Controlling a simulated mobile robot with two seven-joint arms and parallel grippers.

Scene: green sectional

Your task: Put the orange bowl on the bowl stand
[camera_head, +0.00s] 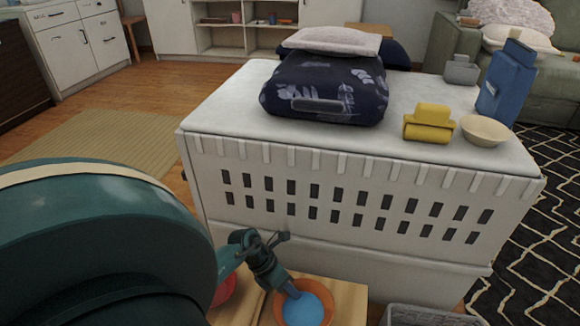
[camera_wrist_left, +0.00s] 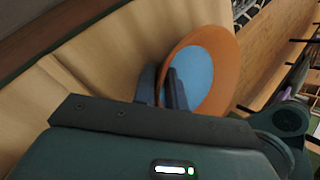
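The orange bowl (camera_head: 329,294), blue inside, is at the bottom of the head view by a light wooden surface (camera_head: 346,291). It shows large in the left wrist view (camera_wrist_left: 228,50). My left gripper (camera_head: 292,289) is at its rim; in the left wrist view its fingers (camera_wrist_left: 164,88) are close together, one inside the bowl and one outside, with the rim between them. I cannot tell whether the bowl is lifted. I cannot pick out the bowl stand for sure. My right gripper is not in view.
A white slatted bench (camera_head: 225,113) stands ahead, holding dark folded fabric (camera_head: 325,85), a yellow object (camera_head: 430,122), a cream bowl (camera_head: 486,131), a blue object (camera_head: 507,83) and a grey object (camera_head: 461,70). A red item (camera_head: 224,291) is left of my gripper. A grey basket (camera_head: 425,316) is at right.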

